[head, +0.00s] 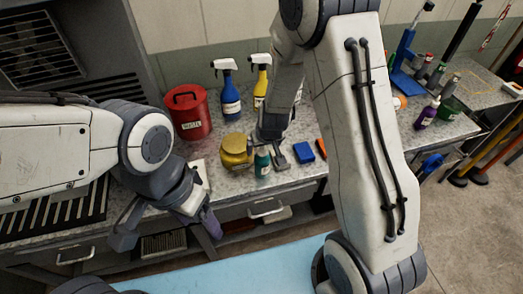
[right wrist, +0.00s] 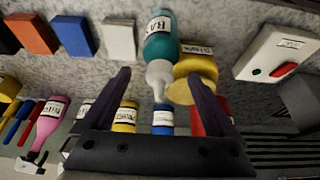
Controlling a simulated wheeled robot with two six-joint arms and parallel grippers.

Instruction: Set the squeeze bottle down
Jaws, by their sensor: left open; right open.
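The teal squeeze bottle (head: 262,163) with a white label stands near the front of the grey speckled counter (head: 305,135). In the right wrist view the bottle (right wrist: 160,42) appears upside down, its white nozzle pointing toward my gripper. My right gripper (head: 268,156) is open at the bottle. In its wrist view the fingertips of the right gripper (right wrist: 159,78) lie on either side of the nozzle, with gaps visible; no contact shows. My left gripper (head: 167,232) is open and empty at the counter's front edge, left of the bottle.
A yellow jar (head: 236,150) stands close left of the bottle. A red can (head: 188,112), blue spray bottle (head: 229,97) and yellow spray bottle (head: 261,84) stand behind. A blue block (head: 303,152) lies to the right. A purple bottle (head: 427,114) stands farther right.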

